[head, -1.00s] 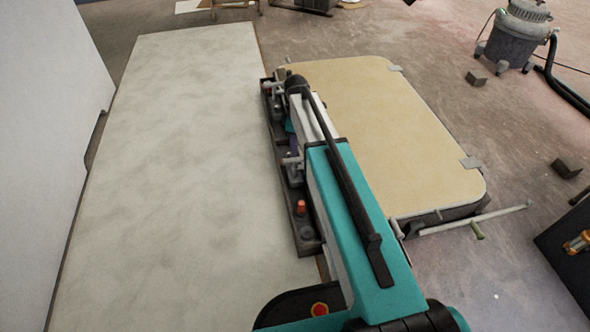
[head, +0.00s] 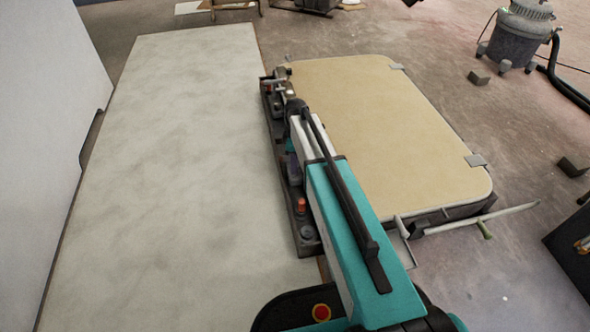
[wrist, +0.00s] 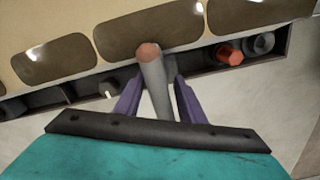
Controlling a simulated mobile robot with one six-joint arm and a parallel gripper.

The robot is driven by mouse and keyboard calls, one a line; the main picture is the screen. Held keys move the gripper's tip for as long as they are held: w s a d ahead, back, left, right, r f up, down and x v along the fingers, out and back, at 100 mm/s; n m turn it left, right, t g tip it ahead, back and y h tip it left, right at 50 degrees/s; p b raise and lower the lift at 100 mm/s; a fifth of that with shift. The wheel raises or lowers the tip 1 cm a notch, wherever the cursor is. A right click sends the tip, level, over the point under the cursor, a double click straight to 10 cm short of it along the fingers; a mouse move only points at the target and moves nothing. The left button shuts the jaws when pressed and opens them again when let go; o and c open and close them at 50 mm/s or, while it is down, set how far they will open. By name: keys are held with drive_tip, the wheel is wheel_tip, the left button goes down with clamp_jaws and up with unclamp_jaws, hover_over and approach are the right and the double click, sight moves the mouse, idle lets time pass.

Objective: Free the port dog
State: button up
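A cream hatch lid (head: 390,130) lies right of my arm in the head view. A dark rail (head: 308,238) with fittings runs along its left edge. A pale metal handle (head: 274,80) shows at the rail's far end. In the wrist view, a grey lever (wrist: 155,85) with a copper-coloured end stands between the purple fingers of my gripper (wrist: 160,92). I cannot tell whether both fingers press on it, or which dog it belongs to. In the head view, my arm hides much of the rail, and my gripper (head: 292,165) shows only in part.
A red-orange knob (head: 301,205) stands on the rail's near part; a red-orange knob (wrist: 230,54) also shows in the wrist view. A long pale panel (head: 170,150) lies left. A metal bar (head: 480,218) projects at the lid's near right corner. A vacuum (head: 520,35) stands far right.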

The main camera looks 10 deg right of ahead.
drive_tip(key=shift+f+b, duration=0.35)
drive_tip(key=shift+f, duration=0.8)
